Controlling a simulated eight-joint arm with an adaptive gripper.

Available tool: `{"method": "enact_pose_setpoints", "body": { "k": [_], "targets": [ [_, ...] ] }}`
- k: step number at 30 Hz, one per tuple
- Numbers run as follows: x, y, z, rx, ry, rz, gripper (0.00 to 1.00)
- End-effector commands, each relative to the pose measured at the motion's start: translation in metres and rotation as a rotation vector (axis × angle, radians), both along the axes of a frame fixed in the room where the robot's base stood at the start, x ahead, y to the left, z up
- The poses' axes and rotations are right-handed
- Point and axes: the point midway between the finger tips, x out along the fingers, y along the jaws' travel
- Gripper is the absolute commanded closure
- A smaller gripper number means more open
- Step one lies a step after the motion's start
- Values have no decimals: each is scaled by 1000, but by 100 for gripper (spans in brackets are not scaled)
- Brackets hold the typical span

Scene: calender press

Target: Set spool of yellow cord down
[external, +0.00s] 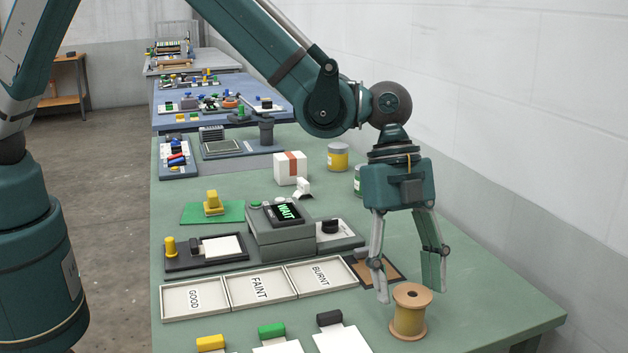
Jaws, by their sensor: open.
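The spool of yellow cord (408,317) stands upright on the green table near its front right, with pale wooden flanges at top and bottom. My gripper (412,291) points down just above and around the top of the spool, with its two fingers spread apart. The left finger ends just left of the upper flange, and the right finger ends behind its right side. I cannot tell whether either finger touches the spool.
White trays labelled GOOD, FAINT and BURNT (258,287) lie left of the spool. Several stamps with white cards (278,345) are in front. A grey device reading WAIT (281,228) stands behind. The table (482,308) is clear to the right.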

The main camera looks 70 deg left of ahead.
Motion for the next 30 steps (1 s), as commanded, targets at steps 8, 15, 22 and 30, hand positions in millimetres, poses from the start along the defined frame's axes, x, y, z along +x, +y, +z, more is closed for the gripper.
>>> {"method": "enact_pose_setpoints", "body": {
  "k": [8, 15, 22, 30],
  "targets": [
    [0, 16, 39, 0, 0, 1, 47],
    [0, 25, 61, 0, 0, 0, 47],
    [0, 28, 68, 0, 1, 0, 47],
    [0, 28, 68, 0, 1, 0, 47]
  ]
}}
